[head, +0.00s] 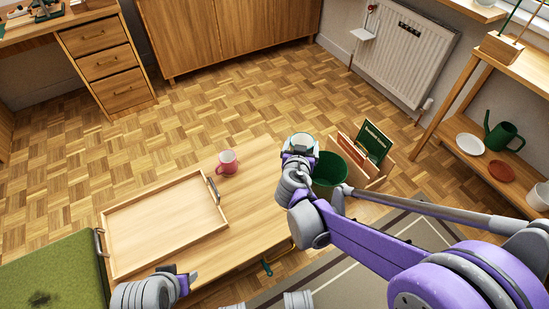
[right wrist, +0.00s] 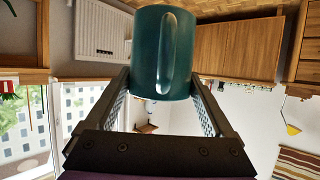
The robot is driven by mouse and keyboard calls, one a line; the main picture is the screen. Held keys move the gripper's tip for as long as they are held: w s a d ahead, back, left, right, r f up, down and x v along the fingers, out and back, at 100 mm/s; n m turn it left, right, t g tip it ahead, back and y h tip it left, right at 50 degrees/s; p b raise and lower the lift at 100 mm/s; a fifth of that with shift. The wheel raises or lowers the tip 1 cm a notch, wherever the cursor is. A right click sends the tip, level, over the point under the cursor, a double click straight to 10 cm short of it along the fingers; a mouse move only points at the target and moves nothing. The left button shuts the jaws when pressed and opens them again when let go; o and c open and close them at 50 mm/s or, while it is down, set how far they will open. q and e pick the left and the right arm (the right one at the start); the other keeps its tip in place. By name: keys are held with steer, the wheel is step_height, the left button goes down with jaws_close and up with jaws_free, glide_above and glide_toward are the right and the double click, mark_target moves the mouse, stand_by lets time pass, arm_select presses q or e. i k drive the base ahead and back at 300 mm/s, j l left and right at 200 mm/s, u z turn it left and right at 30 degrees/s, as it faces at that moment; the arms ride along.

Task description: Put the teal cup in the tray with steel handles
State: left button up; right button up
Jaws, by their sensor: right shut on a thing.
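The teal cup (right wrist: 163,50) is between the fingers of my right gripper (right wrist: 163,95), which is shut on it. In the head view the cup (head: 301,140) shows only partly at the end of my right arm, over the right end of the table. The wooden tray with steel handles (head: 165,222) lies on the table to the left of the cup and is empty. My left gripper (head: 182,279) is at the tray's near edge, low in the head view; its finger opening is not clear.
A pink mug (head: 228,162) stands on the wooden table (head: 255,190), close to the tray's right handle. A green bin (head: 328,172) and a wooden box with books (head: 366,152) stand on the floor to the right. A green seat (head: 50,275) is at lower left.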

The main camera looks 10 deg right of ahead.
mark_target(188, 214)
steer(key=i+l, duration=0.1)
steer(key=l, duration=0.2)
steer(key=i+l, duration=0.15)
steer(key=l, duration=0.15)
steer(key=u, duration=0.45)
steer(key=l+u, duration=0.1)
steer(key=u, duration=0.35)
steer(key=l+u, duration=0.1)
steer(key=u, duration=0.8)
